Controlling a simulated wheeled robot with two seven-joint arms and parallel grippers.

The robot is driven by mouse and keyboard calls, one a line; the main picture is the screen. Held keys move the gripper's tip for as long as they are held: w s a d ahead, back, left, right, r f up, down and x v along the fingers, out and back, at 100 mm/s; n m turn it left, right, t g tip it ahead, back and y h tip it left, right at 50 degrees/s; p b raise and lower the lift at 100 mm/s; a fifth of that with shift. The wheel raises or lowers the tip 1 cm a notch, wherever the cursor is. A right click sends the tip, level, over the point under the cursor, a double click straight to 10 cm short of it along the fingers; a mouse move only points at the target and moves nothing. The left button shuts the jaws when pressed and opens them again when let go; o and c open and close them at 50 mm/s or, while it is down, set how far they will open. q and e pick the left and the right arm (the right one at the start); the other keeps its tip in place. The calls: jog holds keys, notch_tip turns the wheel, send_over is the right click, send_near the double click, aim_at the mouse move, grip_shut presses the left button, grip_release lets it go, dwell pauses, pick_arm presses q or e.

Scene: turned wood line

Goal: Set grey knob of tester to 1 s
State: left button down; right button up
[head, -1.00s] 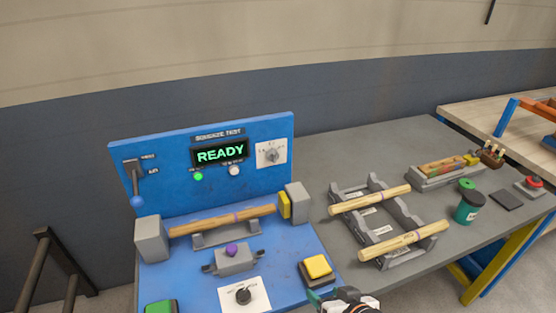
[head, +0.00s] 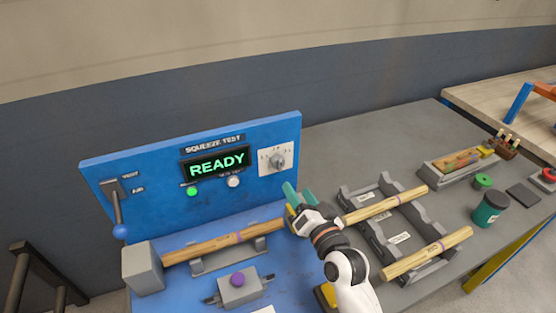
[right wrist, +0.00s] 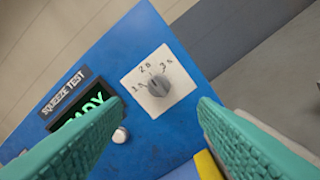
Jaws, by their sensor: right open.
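The blue squeeze tester (head: 130,165) has a grey knob (head: 277,160) on a white plate at the right end of its upright panel. The right wrist view shows the knob (right wrist: 158,87) with marks 1 s, 2 s and 3 s around its top. Its pointer looks turned toward the 2 s mark, but it is small. My right gripper (head: 291,193) is below and slightly right of the knob in the head view. Its teal fingers (right wrist: 159,110) are wide apart and empty, with the knob beyond the gap, untouched. My left gripper is out of view.
The display (head: 216,164) reads READY, with a green lamp (head: 192,192) and a white button (head: 233,182) below. A lever (head: 119,215) hangs at the panel's left. A wooden piece (head: 215,243) lies across the tester; a rack (head: 388,222) with two more stands right.

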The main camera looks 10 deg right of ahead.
aim_at(282, 166)
jog(key=w, duration=0.4)
jog(key=shift+w+a+r+p, duration=0.1)
jog(key=shift+a+r+p, duration=0.3)
jog(key=w, duration=0.3)
jog(key=w+a, duration=0.1)
jog(key=shift+w+f, duration=0.25)
jog(key=shift+w, duration=0.1)
jog(key=shift+w+p, duration=0.3)
jog(key=shift+w, duration=0.2)
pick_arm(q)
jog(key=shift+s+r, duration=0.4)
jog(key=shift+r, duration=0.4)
pick_arm(e)
jog(key=shift+w+a, duration=0.1)
jog(key=shift+w, duration=0.05)
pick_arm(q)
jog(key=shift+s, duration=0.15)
pick_arm(e)
jog(key=shift+c, duration=0.2)
jog(key=c, duration=0.9)
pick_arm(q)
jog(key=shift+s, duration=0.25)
pick_arm(e)
jog(key=shift+c, duration=0.2)
